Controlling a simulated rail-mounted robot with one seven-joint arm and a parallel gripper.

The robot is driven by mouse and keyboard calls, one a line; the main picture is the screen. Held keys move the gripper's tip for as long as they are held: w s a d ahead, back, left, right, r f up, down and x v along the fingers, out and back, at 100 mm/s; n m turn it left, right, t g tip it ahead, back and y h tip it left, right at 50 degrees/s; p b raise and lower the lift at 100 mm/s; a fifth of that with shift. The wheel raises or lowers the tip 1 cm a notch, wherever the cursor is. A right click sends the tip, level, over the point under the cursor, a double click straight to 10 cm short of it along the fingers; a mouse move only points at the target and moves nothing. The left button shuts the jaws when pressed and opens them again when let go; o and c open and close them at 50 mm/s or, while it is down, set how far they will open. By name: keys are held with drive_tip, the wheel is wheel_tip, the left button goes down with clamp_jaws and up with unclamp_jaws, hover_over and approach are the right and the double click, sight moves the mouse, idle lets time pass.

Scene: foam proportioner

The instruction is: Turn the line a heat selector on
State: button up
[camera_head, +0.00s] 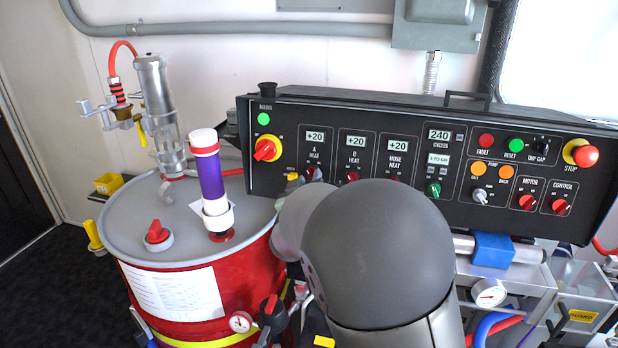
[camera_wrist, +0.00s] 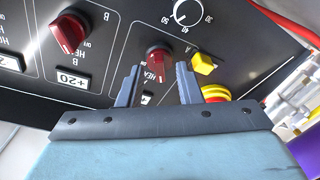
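The line A heat selector is a red knob (camera_wrist: 158,55) on the black control panel, under the A HEAT display reading +20. In the wrist view, which shows the panel upside down, the knob lies between and just beyond the fingertips of my gripper (camera_wrist: 158,68). The two fingers are apart, with a visible gap on each side of the knob; I see no contact. In the head view the A heat knob (camera_head: 312,174) shows only partly, above my arm, which hides most of my gripper. Its on or off position cannot be read clearly.
The B heat selector (camera_wrist: 68,33) is a red knob beside it; a yellow knob (camera_wrist: 203,63) is close to one finger. The red and yellow main switch (camera_head: 267,148) is left on the panel. A red drum (camera_head: 255,290) with a purple-banded pump stands left.

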drive_tip(key=shift+w, duration=0.35)
clamp_jaws()
